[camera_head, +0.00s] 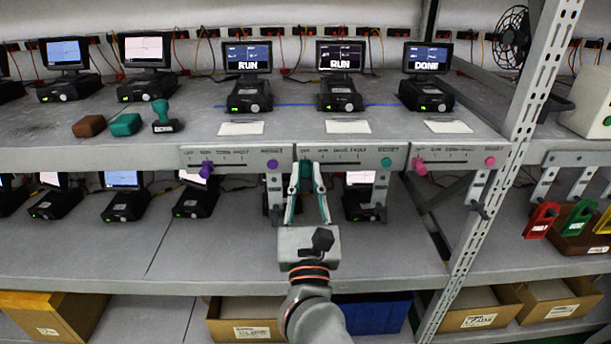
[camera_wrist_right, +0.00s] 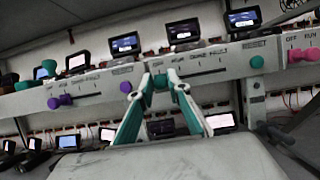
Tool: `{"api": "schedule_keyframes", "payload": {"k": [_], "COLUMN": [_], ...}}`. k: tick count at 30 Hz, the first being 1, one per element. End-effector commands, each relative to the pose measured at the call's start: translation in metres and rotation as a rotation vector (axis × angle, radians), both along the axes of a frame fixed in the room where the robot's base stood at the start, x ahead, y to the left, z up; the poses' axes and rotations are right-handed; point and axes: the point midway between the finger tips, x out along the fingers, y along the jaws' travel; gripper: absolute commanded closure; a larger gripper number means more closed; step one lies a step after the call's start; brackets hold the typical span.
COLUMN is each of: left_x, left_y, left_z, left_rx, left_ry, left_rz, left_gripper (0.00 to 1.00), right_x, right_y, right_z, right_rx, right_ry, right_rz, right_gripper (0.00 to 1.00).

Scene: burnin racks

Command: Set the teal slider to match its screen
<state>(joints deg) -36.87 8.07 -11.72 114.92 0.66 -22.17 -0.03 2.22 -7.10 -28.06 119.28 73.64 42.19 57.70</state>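The teal slider knob (camera_head: 306,167) is at the left end of its slot, near the OFF mark, on the panel below the middle screen (camera_head: 340,56), which reads RUN. My right gripper (camera_head: 306,170) is at the knob with one finger on each side, and its tips look closed on it. In the right wrist view the teal knob (camera_wrist_right: 160,82) shows between the converging fingertips. A round teal knob (camera_head: 386,162) marked RESET sits at the panel's right end. My left gripper is not in view.
Neighbouring panels carry a purple slider (camera_head: 207,169) on the left and a pink slider (camera_head: 419,167) on the right. The left screen (camera_head: 247,57) reads RUN, the right one (camera_head: 427,58) DONE. A perforated rack post (camera_head: 495,170) stands to the right.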

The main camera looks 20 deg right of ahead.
Motion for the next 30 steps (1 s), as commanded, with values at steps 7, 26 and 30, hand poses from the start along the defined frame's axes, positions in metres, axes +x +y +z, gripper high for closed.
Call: {"api": "schedule_keyframes", "payload": {"k": [7,26,30], "left_x": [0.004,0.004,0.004], "left_y": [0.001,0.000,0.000], "left_z": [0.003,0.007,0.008], "left_rx": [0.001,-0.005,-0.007], "left_ry": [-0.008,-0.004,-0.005], "left_rz": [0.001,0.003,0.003], "left_gripper": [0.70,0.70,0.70], "right_x": [-0.001,-0.009,-0.010], "right_y": [-0.002,-0.034,-0.034], "right_z": [0.000,0.001,0.001], "right_rx": [-0.001,0.001,0.001], "right_ry": [-0.001,0.000,0.000], "right_rz": [0.000,-0.001,0.000], "right_gripper": [1.00,0.81,0.70]}}
